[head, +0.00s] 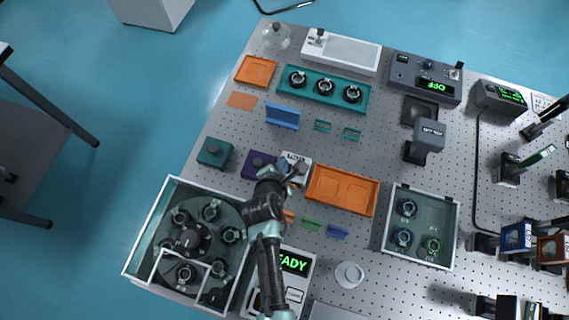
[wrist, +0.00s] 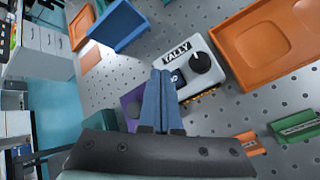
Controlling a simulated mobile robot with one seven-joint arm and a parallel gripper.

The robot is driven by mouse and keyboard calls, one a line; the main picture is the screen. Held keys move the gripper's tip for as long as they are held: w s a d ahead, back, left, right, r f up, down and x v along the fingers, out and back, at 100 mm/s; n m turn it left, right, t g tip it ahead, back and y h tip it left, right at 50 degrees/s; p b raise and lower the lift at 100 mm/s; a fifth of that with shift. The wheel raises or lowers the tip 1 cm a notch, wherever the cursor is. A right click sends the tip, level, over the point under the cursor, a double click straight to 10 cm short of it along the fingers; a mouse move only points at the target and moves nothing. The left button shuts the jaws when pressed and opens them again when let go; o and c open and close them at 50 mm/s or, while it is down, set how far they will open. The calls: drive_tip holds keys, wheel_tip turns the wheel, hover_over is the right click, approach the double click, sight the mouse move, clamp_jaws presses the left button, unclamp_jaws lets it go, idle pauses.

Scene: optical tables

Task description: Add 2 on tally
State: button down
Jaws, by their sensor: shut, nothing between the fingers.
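The tally (wrist: 195,62) is a small white box with a "TALLY" label, a black knob (wrist: 200,62) and a small dark display (wrist: 177,78) in the wrist view. My gripper (wrist: 161,73) is shut and empty, its two blue fingers pressed together. The fingertips appear over the tally's left edge, beside the display and left of the knob, and hide part of the display. I cannot tell whether they touch it, and the displayed number is not readable. In the head view my arm and gripper (head: 299,169) partly cover the tally (head: 291,158).
An orange tray (head: 343,190) lies just right of the tally. A purple block (head: 258,164) and a teal block (head: 214,152) stand to its left. Small coloured holders (head: 311,224) lie in front.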

drive_tip(key=shift+f, duration=0.1)
drive_tip(key=shift+f, duration=0.35)
drive_tip(key=shift+f+b, duration=0.45)
drive_tip(key=shift+b, duration=0.05)
idle(0.7)
drive_tip(key=shift+r, duration=0.1)
drive_tip(key=shift+r+p, duration=0.75)
drive_tip(key=shift+p, duration=0.2)
drive_tip(key=shift+r, duration=0.1)
wheel_tip(320, 180, up, 5)
drive_tip(key=p, duration=0.5)
